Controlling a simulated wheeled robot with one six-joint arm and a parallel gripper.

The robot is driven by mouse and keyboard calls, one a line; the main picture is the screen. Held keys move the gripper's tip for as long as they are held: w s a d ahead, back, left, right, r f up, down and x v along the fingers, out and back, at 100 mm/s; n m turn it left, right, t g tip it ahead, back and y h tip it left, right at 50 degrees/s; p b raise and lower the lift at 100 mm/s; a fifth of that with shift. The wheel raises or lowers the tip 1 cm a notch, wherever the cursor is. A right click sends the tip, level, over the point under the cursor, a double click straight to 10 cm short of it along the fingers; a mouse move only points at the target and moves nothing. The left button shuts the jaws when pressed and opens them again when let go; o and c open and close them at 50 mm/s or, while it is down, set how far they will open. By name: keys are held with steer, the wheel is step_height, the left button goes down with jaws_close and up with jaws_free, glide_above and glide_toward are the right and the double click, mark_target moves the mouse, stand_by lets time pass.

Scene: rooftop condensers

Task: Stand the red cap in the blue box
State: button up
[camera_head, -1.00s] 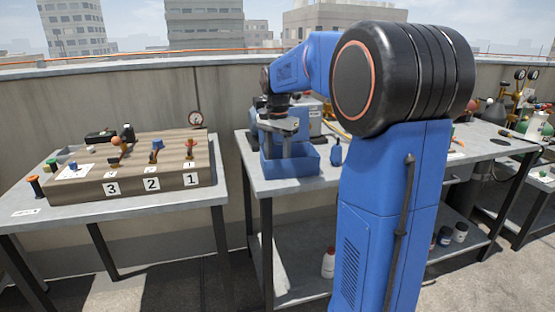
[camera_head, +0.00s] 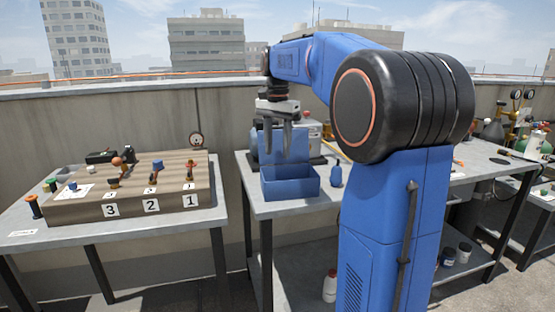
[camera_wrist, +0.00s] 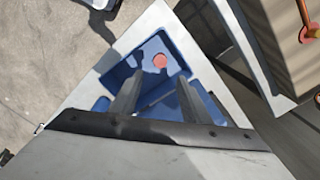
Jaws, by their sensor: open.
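The blue box (camera_head: 290,189) stands near the left front corner of the middle table; it also shows in the wrist view (camera_wrist: 124,74). The red cap (camera_wrist: 160,61) is inside the box, towards its far end in the wrist view. Its round face points up, away from the walls as far as I can see. In the head view the box wall hides it. My gripper (camera_head: 286,143) is open and empty, fingers pointing down above the box. In the wrist view its two fingers (camera_wrist: 154,98) are spread apart, with the cap beyond their tips.
A gap separates the tables.

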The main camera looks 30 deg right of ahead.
steer(key=s+a+f+n+t, duration=0.1)
steer(key=s+a+f+n, duration=0.15)
steer(key=s+a, duration=0.35)
steer(key=s+a+f+n+t, duration=0.1)
steer(key=s+a+f+n, duration=0.2)
steer(key=s, duration=0.6)
steer(key=s+a+f+n+t, duration=0.1)
steer(key=s+a+f+n, duration=0.2)
steer(key=s+f, duration=0.4)
steer(key=s+a+f+n+t, duration=0.1)
steer(key=s+a+f+n, duration=0.2)
steer(key=s+f, duration=0.4)
steer(key=shift+s+f+n+t, duration=0.2)
steer(key=shift+s+n+t, duration=0.2)
steer(key=shift+s+n, duration=0.45)
